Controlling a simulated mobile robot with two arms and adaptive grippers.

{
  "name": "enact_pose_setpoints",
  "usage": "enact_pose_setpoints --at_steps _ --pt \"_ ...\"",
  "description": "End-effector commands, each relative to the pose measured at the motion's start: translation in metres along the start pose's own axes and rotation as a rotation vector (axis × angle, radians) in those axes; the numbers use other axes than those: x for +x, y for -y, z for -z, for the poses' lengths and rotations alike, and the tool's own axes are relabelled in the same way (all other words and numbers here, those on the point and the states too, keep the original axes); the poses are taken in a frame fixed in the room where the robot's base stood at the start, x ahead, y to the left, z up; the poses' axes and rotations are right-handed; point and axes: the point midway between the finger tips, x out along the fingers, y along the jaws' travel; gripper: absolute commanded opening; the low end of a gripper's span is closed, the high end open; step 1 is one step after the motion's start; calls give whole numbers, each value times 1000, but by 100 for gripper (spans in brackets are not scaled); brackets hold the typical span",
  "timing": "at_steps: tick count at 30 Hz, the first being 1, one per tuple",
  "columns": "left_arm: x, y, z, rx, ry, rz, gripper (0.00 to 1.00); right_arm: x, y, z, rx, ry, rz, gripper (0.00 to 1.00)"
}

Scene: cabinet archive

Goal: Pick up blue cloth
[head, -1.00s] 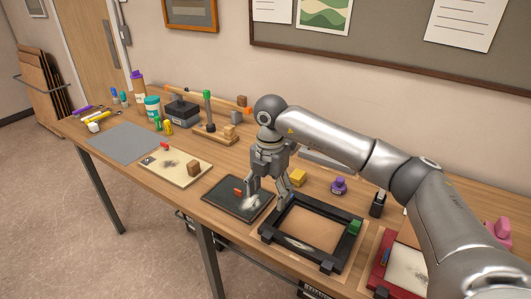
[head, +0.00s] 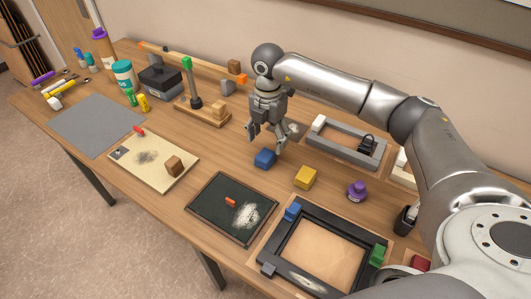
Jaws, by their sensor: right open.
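A small blue folded piece, which looks like the blue cloth (head: 265,159), lies on the wooden table behind the dark board and left of a yellow block. I cannot tell whether a fingertip touches the blue piece. My left gripper is not in view.
A yellow block (head: 305,177) and a purple-topped item (head: 357,190) stand close on the right. A dark board (head: 205,204) and a black frame (head: 270,244) lie in front. A grey frame (head: 346,153) lies behind. Bare table is left of the blue piece.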

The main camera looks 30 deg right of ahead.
Motion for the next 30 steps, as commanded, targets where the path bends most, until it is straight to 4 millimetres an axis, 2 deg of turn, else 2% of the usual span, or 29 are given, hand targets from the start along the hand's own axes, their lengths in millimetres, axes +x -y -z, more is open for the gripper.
enact_pose_setpoints --at_steps 2,5,12,14,18,25,30 --pt "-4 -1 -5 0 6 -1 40 8 0 1 0 -2 0 68" --pt "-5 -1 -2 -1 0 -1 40 13 0 1 0 -1 0 68" --pt "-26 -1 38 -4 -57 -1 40 41 -2 7 -1 -2 3 68" --pt "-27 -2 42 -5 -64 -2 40 51 -2 7 -1 -2 2 68" --pt "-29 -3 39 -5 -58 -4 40 63 -3 6 -1 0 0 68" --pt "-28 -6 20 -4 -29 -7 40 65 -3 6 -1 0 -2 68" --pt "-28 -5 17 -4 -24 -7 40 65 -3 6 -1 0 -2 46"
